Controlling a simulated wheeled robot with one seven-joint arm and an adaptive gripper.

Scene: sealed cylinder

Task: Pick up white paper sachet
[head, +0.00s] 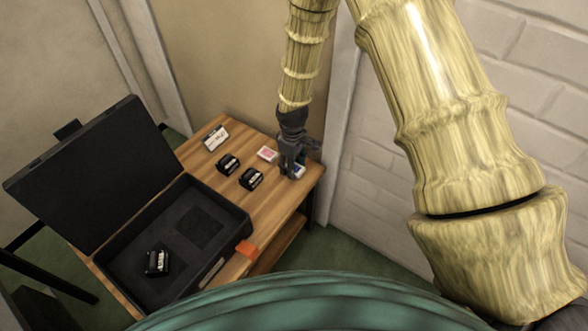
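My gripper (292,160), dark grey, points down at the right end of the wooden table. A small white item with blue on it (299,171) lies right at its fingers, partly hidden by them. I cannot tell whether the fingers are open or touch it. A flat white item with a pink face (266,154) lies just left of my gripper. A white item with dark print (215,138) sits at the table's back left. Which of these is the white paper sachet is too small to tell.
Two black blocks with white labels (228,164) (250,179) sit mid-table. An open black case (222,205) fills the left, lid raised, with another black block (157,262) inside. An orange piece (246,248) is at its front edge. A brick wall (375,150) stands right of the table.

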